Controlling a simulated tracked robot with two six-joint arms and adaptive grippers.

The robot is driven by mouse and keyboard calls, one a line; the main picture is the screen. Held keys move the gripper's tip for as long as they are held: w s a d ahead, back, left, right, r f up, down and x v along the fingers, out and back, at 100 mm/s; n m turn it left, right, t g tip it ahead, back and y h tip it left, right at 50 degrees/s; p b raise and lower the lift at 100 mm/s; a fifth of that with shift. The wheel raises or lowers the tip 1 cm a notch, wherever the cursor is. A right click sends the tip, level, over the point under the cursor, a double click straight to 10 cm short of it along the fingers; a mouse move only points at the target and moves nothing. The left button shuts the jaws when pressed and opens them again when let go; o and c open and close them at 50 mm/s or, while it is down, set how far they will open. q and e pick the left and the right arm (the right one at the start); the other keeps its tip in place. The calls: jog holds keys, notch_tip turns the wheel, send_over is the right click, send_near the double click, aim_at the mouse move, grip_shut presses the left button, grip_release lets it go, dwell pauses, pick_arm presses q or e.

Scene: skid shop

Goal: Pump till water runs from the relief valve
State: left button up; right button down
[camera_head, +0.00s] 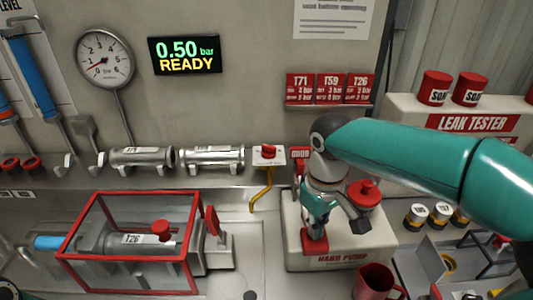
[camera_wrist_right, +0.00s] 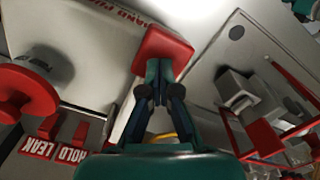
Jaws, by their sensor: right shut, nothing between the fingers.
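The hand pump (camera_head: 345,262) is a pale box with red lettering on its front, right of centre in the head view. Its red handle pad (camera_head: 314,243) is at the box's front left; it also shows in the wrist view (camera_wrist_right: 165,47). My right gripper (camera_head: 313,230) is shut and empty, its fingertips at the pad, seemingly touching it; the wrist view shows the closed fingers (camera_wrist_right: 158,75) against it. A valve labelled T26 (camera_head: 132,239), possibly the relief valve, lies in a red-framed cage (camera_head: 128,289). No water shows.
The display (camera_head: 184,55) reads 0.50 bar READY beside a round gauge (camera_head: 104,57). A red knob (camera_head: 365,193) stands on the pump's right. A red valve switch (camera_head: 268,152) with a yellow pipe is behind. A red cup (camera_head: 374,283) stands in front.

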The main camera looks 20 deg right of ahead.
jog(key=shift+f, duration=0.5)
jog(key=shift+r, duration=0.1)
notch_tip(320, 180, up, 6)
jog(key=p, duration=0.5)
dwell(0.7)
